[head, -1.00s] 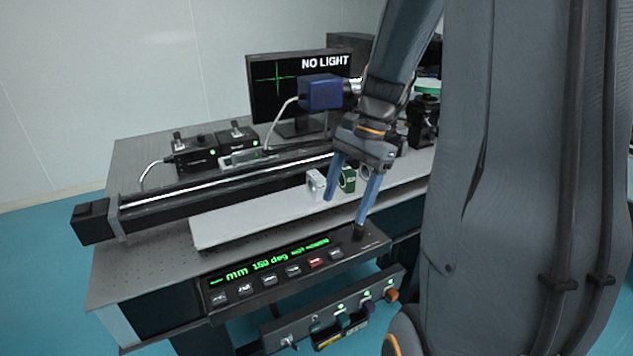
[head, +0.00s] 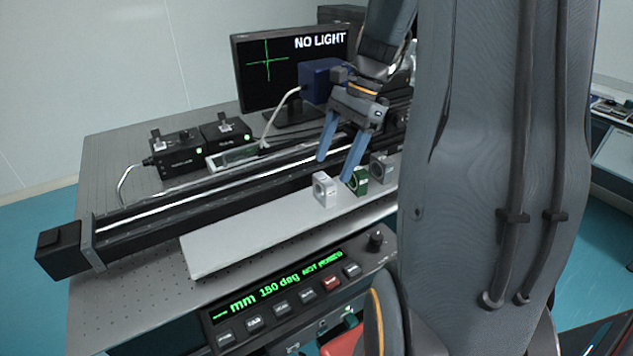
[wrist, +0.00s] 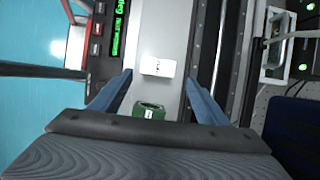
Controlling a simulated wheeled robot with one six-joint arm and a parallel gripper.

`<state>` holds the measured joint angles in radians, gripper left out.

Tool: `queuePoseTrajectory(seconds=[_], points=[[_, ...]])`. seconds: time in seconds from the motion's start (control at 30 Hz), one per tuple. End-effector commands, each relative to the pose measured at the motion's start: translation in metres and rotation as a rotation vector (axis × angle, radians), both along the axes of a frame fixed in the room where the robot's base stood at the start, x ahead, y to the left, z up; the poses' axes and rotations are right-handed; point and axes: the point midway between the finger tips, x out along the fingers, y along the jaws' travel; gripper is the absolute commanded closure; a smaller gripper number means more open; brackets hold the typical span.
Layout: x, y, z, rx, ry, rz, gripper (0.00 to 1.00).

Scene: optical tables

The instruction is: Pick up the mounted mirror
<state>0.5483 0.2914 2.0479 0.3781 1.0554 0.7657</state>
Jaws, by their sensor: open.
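Three small mounts stand in a row on a pale board (head: 225,246): a white one (head: 324,189) with a round opening, a green one (head: 359,181), and a grey one (head: 383,167). I cannot tell which holds the mirror. My gripper (head: 335,169) is open, its blue fingers pointing down over the row, near the white and green mounts. In the wrist view the white mount (wrist: 158,67) lies just past the fingertips, and the green mount (wrist: 149,110) shows between the fingers, close to the palm. Nothing is held. The grey mount is not seen in the wrist view.
A long black rail (head: 200,200) runs behind the board. A blue box (head: 320,80) and a monitor (head: 285,72) reading "NO LIGHT" stand behind my gripper. A control panel (head: 290,290) lies in front. The board's left part is clear.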

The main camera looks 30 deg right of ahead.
Motion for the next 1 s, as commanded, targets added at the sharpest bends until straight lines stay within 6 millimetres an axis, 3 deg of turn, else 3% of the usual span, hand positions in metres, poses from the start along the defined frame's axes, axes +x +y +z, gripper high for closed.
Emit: queuePoseTrajectory(seconds=[0.63, 0.93, 1.0], points=[[-0.008, 0.029, -0.064, 0.002, 0.003, -0.003, 0.31], [-0.007, 0.032, -0.070, 0.000, 0.000, -0.001, 0.31], [-0.007, 0.032, -0.070, 0.000, 0.000, -0.001, 0.40]])
